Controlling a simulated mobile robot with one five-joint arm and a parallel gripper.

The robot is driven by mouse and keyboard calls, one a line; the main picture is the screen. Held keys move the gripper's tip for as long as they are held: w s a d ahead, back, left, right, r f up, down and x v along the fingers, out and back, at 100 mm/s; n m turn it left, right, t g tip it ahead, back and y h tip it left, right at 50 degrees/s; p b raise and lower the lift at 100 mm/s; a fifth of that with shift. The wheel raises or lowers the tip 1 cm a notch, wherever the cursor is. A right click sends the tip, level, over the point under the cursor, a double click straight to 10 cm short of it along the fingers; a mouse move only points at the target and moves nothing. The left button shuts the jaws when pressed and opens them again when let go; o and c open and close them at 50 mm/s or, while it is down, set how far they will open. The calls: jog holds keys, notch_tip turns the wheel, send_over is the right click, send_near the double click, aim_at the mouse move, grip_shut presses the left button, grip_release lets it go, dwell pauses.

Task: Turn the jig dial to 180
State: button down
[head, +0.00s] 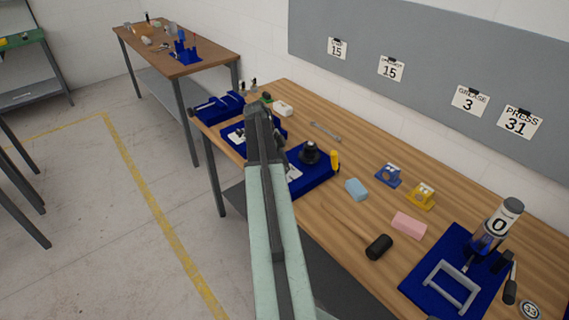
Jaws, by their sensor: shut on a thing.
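My arm (268,215) reaches up from the bottom edge across the near side of the wooden bench. I cannot make out my gripper's fingers; the arm hides whatever is behind its far end. Right of the arm is a blue jig base (318,183) with a black round knob (310,152) standing on it and a yellow upright piece (335,160) at its right edge. A white marked plate (293,173) shows partly beside the arm. I cannot read a dial setting, and part of this base is hidden.
A wrench (325,131), a blue block (356,189), a pink block (409,225) and a black cylinder (379,247) lie right of the jig. A press marked 0 (499,225) stands at the far right. Cards (520,122) hang behind.

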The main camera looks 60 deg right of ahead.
jog(key=shift+s, duration=0.2)
jog(key=c, duration=1)
grip_release()
jog(key=shift+w, duration=0.1)
jog(key=p+v, duration=0.7)
jog(key=shift+r, duration=0.4)
jog(key=shift+w+a, duration=0.1)
